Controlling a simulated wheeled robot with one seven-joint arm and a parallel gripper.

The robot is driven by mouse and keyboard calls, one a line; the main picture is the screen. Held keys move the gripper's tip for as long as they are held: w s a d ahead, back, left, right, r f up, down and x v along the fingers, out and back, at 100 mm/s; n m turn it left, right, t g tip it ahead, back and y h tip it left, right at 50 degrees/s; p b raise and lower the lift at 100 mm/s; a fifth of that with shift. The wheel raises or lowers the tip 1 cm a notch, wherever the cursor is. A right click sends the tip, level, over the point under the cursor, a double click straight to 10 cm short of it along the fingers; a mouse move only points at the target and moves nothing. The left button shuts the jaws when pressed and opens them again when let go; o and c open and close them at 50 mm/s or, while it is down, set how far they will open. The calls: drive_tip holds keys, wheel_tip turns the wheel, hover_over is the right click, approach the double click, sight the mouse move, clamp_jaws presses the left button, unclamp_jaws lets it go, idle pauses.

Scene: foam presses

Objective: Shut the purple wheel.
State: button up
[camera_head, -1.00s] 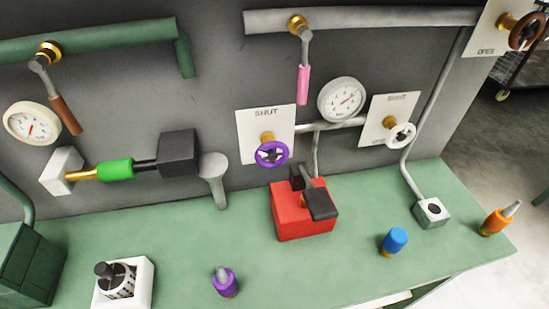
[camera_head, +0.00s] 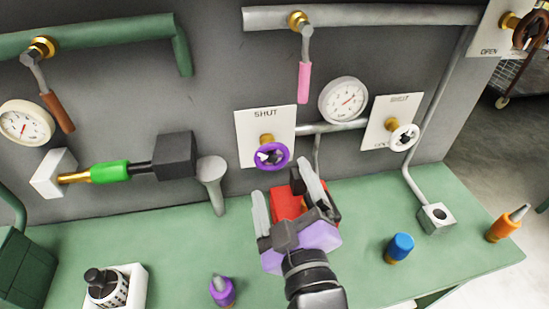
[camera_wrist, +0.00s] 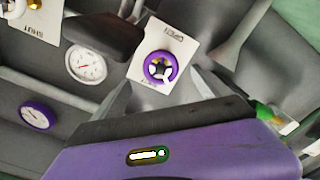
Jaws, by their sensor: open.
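The purple wheel (camera_head: 271,156) is mounted on a brass stem in front of a white plate (camera_head: 258,122) marked SHUT along its top edge. In the wrist view the wheel (camera_wrist: 147,70) shows on its plate (camera_wrist: 178,42) beyond my fingers, near the middle of the picture. My gripper (camera_head: 281,177) is open and empty, its two pale fingers pointing up toward the wheel from below. In the wrist view my gripper (camera_wrist: 160,84) has a finger on either side below the wheel. It appears to be apart from the wheel.
A red box (camera_head: 287,203) with a dark lever stands under the wheel, partly hidden by my gripper. A white gauge (camera_head: 343,100) and a white wheel (camera_head: 404,137) are to the right. A pink-handled lever (camera_head: 304,82) hangs above. A grey funnel-shaped post (camera_head: 211,183) stands left.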

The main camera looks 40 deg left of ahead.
sight(273, 161)
drive_tip(key=shift+p+x, duration=0.7)
drive_tip(key=shift+x, duration=3.2)
drive_tip(key=shift+f, duration=0.1)
drive_tip(key=shift+c, duration=0.5)
drive_tip(key=c, duration=1.3)
drive_tip(key=shift+m, duration=0.3)
drive_tip(key=m+p, duration=0.1)
drive_tip(key=m, duration=0.2)
drive_tip(key=shift+m+p, duration=0.6)
drive_tip(key=shift+m, duration=1.1)
